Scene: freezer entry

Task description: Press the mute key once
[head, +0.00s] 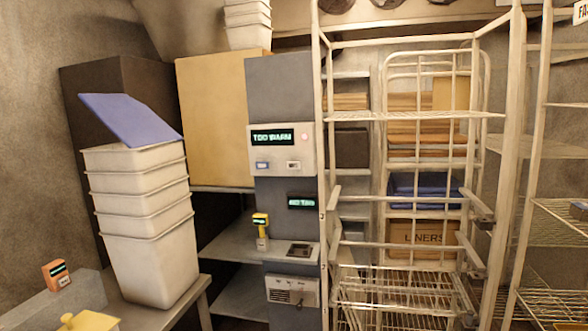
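A light grey alarm panel (281,150) is fixed on a dark grey column. Its green-lit display (272,137) appears to read "TOO WARM". A small pinkish lamp (304,137) sits right of the display. My gripper is not in view, and nothing covers the panel.
A wire rack cage (322,150) stands close on the column's right. Stacked white tubs (150,250) with a tilted blue lid (130,120) stand on a bench at left. A second display (302,202) and a yellow handheld device (261,225) are below the panel.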

